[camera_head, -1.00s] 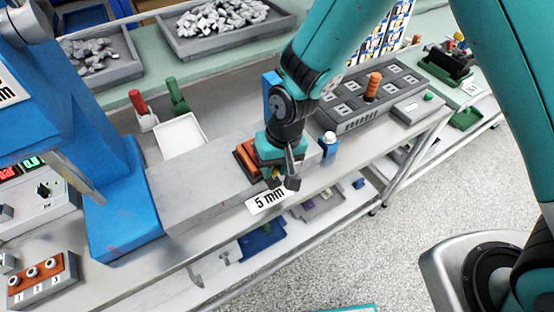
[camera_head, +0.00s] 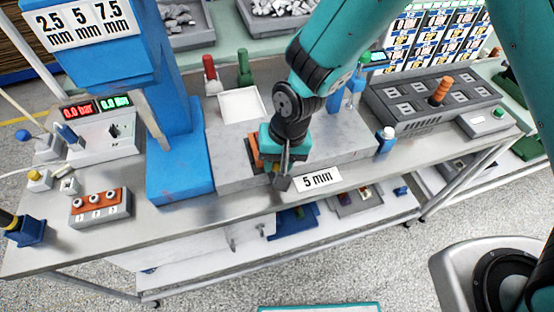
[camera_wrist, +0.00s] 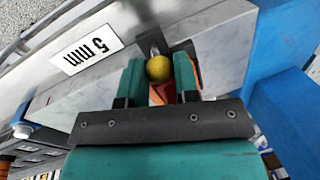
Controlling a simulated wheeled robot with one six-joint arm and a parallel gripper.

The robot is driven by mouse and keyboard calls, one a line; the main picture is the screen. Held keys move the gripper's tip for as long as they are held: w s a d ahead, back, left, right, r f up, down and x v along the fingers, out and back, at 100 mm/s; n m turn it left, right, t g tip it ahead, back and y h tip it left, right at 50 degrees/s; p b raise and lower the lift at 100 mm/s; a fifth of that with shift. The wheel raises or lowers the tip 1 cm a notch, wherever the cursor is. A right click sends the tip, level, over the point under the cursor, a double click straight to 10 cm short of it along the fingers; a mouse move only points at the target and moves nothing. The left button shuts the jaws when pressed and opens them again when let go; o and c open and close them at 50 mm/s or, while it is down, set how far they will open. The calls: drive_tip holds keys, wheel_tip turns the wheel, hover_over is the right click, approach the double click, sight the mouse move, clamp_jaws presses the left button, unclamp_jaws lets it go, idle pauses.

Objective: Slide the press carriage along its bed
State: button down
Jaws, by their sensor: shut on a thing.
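The press carriage (camera_head: 253,154) is a small orange and dark block on the grey bed (camera_head: 345,148), mostly hidden behind my gripper. It sits near the bed's left end, just right of the blue press column (camera_head: 180,165). My gripper (camera_head: 277,172) is at its front side, above the bed's front edge. In the wrist view, a yellow ball knob (camera_wrist: 158,68) lies between the two teal fingers of my gripper (camera_wrist: 158,75), which are shut on it. Orange parts of the carriage also show there beside the knob (camera_wrist: 193,72).
A white "5 mm" plate (camera_head: 318,179) is on the bed's front, right of my gripper. A white and blue bottle (camera_head: 385,140) stands at the bed's right end. A button box (camera_head: 100,206) stands left of the press.

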drive_tip(key=shift+w, duration=0.1)
drive_tip(key=c, duration=0.9)
unclamp_jaws()
drive_tip(key=shift+o, duration=0.2)
drive_tip(key=shift+r, duration=0.1)
drive_tip(key=d+r+b, duration=0.2)
drive_tip(key=d+r, duration=0.1)
drive_tip(key=r, duration=1.4)
drive_tip(key=shift+d, duration=0.15)
